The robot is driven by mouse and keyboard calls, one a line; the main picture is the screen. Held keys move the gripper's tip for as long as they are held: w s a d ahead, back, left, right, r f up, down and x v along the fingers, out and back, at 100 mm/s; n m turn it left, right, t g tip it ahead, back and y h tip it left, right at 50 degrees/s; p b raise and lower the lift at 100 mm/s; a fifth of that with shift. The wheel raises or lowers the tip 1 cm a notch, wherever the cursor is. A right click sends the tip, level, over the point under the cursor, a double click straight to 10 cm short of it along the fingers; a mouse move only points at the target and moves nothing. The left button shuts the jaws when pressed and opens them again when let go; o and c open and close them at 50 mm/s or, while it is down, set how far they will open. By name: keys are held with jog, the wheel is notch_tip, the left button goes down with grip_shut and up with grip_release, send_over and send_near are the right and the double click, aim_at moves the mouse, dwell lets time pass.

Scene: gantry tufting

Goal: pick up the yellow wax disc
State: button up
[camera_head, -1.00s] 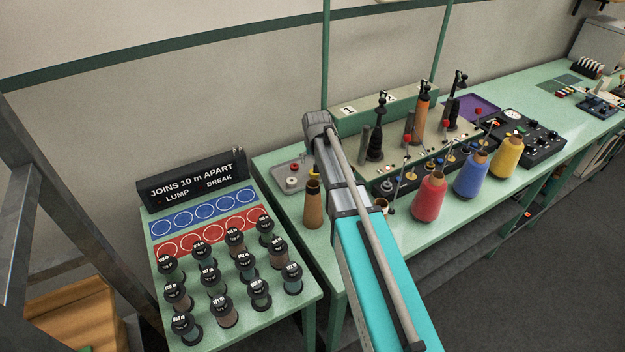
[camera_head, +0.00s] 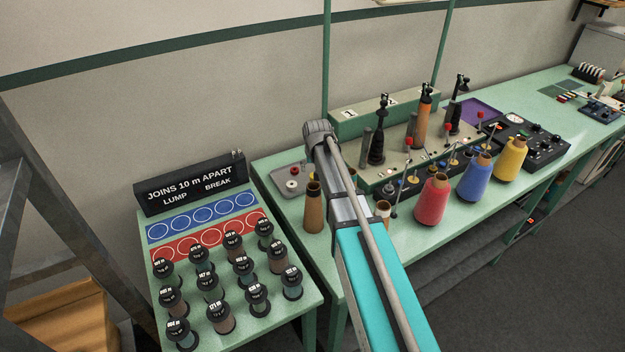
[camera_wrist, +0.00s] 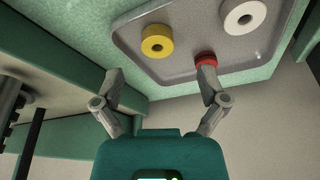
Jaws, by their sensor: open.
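The yellow wax disc (camera_wrist: 157,41) is a short ring with a dark centre hole. It lies on a grey tray (camera_wrist: 185,66), seen in the wrist view. My gripper (camera_wrist: 160,76) is open and empty, with its fingers spread to either side below the disc in the picture. The right fingertip overlaps a red disc (camera_wrist: 206,56); I cannot tell whether they touch. A white disc (camera_wrist: 244,17) lies farther right.
A brown cone (camera_head: 314,208) stands beside the tray. Red (camera_head: 433,200), blue (camera_head: 474,178) and yellow (camera_head: 511,160) yarn cones line the bench's front. A machine with upright spindles (camera_head: 378,140) stands behind. Several small spools fill the left table (camera_head: 250,325).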

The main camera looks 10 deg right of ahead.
jog(key=shift+d+b+x, duration=0.2)
jog(key=shift+b+x, duration=2)
jog(key=shift+x, duration=0.3)
jog(key=c, duration=0.9)
